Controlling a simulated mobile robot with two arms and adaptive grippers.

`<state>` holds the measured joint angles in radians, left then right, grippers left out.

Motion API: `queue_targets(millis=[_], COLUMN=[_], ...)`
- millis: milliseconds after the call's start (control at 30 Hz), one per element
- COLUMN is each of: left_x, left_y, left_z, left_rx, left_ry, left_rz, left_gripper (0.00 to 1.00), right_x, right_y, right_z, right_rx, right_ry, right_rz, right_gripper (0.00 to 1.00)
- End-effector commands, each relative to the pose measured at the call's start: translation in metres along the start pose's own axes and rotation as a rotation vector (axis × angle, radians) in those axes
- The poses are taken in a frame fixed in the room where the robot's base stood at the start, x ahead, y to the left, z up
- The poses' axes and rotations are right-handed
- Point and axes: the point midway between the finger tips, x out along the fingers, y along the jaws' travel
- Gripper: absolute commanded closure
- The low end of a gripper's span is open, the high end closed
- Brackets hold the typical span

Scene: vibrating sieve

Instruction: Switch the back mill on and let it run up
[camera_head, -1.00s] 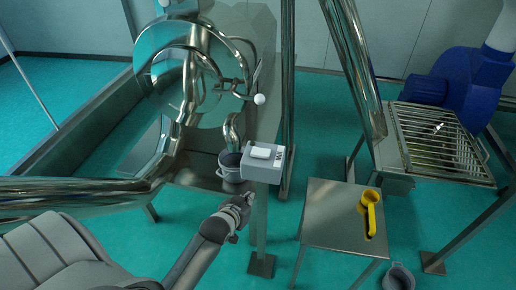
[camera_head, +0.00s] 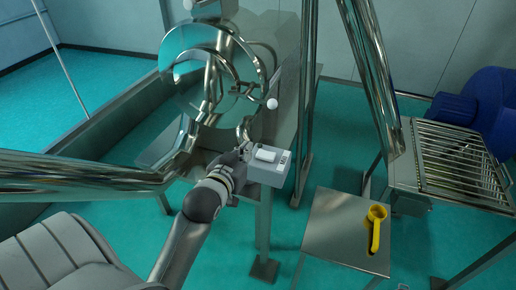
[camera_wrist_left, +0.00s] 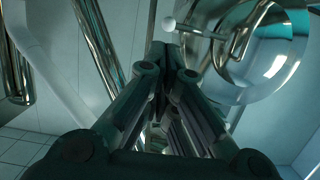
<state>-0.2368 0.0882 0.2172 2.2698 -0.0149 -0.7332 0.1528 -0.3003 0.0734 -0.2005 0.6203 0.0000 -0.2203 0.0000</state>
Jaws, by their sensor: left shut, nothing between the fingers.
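The back mill (camera_head: 188,75) is a shiny steel machine with a large round glassy housing and curved pipes. A grey switch box (camera_head: 268,172) with a white raised switch (camera_head: 265,155) on top and a small dark-marked label sits at its front right. My left gripper (camera_head: 243,151) is at the left edge of the box, close to the switch; I cannot tell whether it touches. In the left wrist view its fingers (camera_wrist_left: 177,75) are together and empty, with a white ball knob (camera_wrist_left: 168,24) and clear round housing beyond. My right gripper is out of view.
A steel table (camera_head: 335,230) with a yellow scoop (camera_head: 376,225) stands to the right. A slatted steel grate (camera_head: 455,165) and a blue motor (camera_head: 490,110) are farther right. A steel post (camera_head: 305,110) rises behind the box. A large steel pipe (camera_head: 80,172) crosses at left.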

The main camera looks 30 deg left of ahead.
Motion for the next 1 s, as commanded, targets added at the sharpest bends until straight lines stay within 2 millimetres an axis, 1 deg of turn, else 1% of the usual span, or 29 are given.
queue_targets(millis=[33,133,267,500,800,833,900,1000], left_x=[0.001,0.007,0.023,0.060,0.103,0.103,0.104,0.107], left_y=[0.000,0.000,0.000,0.001,0.000,0.000,0.000,0.001], left_z=[0.000,-0.001,-0.002,-0.002,-0.001,0.008,0.019,0.029], left_rx=[0.000,0.000,0.001,0.000,0.000,0.000,0.000,-0.001], left_ry=[0.000,0.000,0.001,-0.001,0.000,-0.007,-0.006,-0.003], left_rz=[0.000,0.001,0.001,0.001,0.000,0.000,0.000,0.001], left_gripper=[1.00,1.00,1.00,1.00,1.00,1.00,1.00,1.00], right_x=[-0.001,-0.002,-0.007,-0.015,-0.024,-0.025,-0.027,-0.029], right_y=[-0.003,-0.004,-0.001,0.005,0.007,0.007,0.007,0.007], right_z=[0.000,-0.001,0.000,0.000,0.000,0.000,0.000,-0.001], right_rx=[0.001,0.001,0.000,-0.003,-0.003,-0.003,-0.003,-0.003], right_ry=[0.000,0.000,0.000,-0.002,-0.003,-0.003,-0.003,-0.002], right_rz=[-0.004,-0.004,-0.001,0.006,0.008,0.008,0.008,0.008], right_gripper=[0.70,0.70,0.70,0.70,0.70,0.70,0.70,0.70])
